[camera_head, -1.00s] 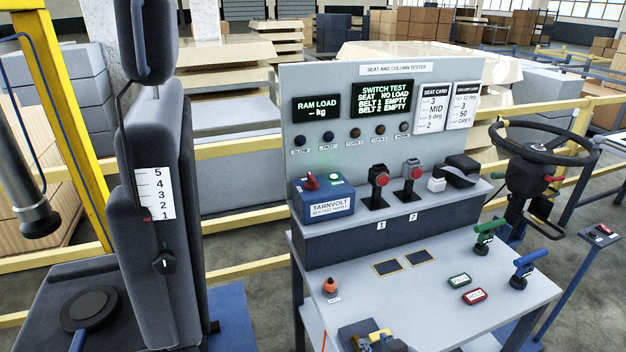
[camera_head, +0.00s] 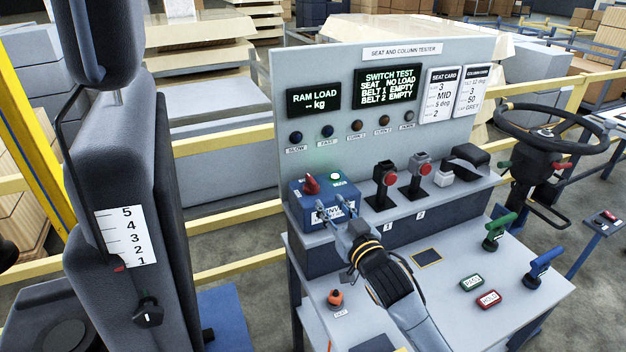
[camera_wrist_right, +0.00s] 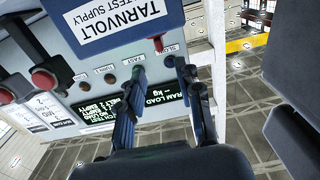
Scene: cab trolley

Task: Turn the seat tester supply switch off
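The seat tester supply is a blue TARNVOLT box (camera_head: 297,208) at the left end of the tester's ledge. Its red switch knob (camera_head: 311,184) is on top, beside a green lamp (camera_head: 336,178) that glows. My right gripper (camera_head: 332,208) reaches in front of the box, its fingers apart and covering part of the label. In the right wrist view the box (camera_wrist_right: 115,18) appears upside down. The red knob (camera_wrist_right: 157,43) lies ahead of the gap between my open fingertips (camera_wrist_right: 163,70), with nothing held. My left gripper is not in view.
A seat (camera_head: 115,200) stands at left. Green (camera_head: 497,232) and blue (camera_head: 540,263) handles and an orange knob (camera_head: 335,297) are on the table.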

